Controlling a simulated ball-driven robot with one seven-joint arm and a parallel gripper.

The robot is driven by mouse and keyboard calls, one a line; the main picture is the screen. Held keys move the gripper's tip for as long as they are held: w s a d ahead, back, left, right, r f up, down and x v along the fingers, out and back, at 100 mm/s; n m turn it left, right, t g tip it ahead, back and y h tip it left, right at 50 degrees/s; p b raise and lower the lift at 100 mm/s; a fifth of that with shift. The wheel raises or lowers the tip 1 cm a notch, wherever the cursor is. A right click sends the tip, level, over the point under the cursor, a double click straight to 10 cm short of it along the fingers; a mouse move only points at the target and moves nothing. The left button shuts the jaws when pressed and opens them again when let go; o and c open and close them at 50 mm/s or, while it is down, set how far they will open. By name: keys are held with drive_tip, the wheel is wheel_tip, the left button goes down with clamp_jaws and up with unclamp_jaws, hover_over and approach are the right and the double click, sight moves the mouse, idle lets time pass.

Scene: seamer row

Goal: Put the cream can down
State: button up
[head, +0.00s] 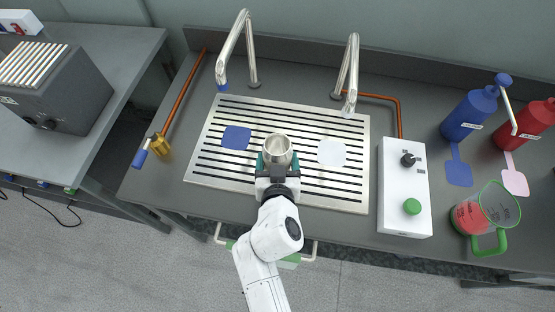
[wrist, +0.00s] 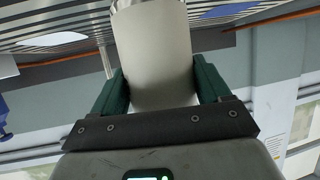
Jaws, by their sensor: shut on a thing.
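The cream can (head: 278,146) is an open-topped, plain pale can. In the head view it is over the slotted metal drain plate (head: 205,168), between a blue square pad (head: 236,138) and a pale white-blue pad (head: 332,152). My gripper (head: 277,160) is shut on the can, its green fingers on either side. In the wrist view the can (wrist: 155,62) fills the space between the fingers (wrist: 155,88). I cannot tell whether the can's base touches the plate.
Two steel spouts (head: 232,50) (head: 347,75) arch over the plate's back edge. Right of it stand a white control box (head: 404,185), a blue bottle (head: 470,115), a red bottle (head: 535,122) and a measuring jug (head: 485,210). A brass valve (head: 159,145) is at left.

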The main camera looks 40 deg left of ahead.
drive_tip(key=o, duration=1.1)
drive_tip(key=shift+f, duration=0.1)
drive_tip(key=shift+r+p, duration=0.25)
drive_tip(key=shift+p, duration=0.05)
drive_tip(key=v, duration=1.2)
drive_tip(key=w+d+f+m+g+h, duration=0.1)
drive_tip(key=w+d+f+m+h, duration=0.15)
drive_tip(key=d, duration=0.65)
drive_tip(key=w+d+f+m+h, duration=0.1)
drive_tip(key=w+d+f+h, duration=0.15)
drive_tip(key=d, duration=0.55)
drive_tip(key=w+d+f+m+g+h, duration=0.1)
drive_tip(key=d+f+m+h, duration=0.15)
drive_tip(key=d, duration=0.65)
drive_tip(key=s+d+m+g, duration=0.1)
drive_tip(key=s+d+g, duration=0.1)
drive_tip(key=s+d, duration=0.2)
drive_tip(key=s+d+f+m+g+h, duration=0.1)
drive_tip(key=s+d+g, duration=0.1)
drive_tip(key=s+d, duration=0.3)
drive_tip(key=s+d+m+g+h, duration=0.1)
drive_tip(key=s+d+g, duration=0.2)
drive_tip(key=s+d, duration=0.2)
drive_tip(key=shift+s+d+f+b, duration=0.15)
drive_tip(key=shift+d+f+b, duration=0.05)
drive_tip(key=shift+d, duration=0.5)
drive_tip(key=shift+s+d+f+b, duration=0.1)
drive_tip(key=shift+d+f+b, duration=0.1)
drive_tip(key=shift+d, duration=0.5)
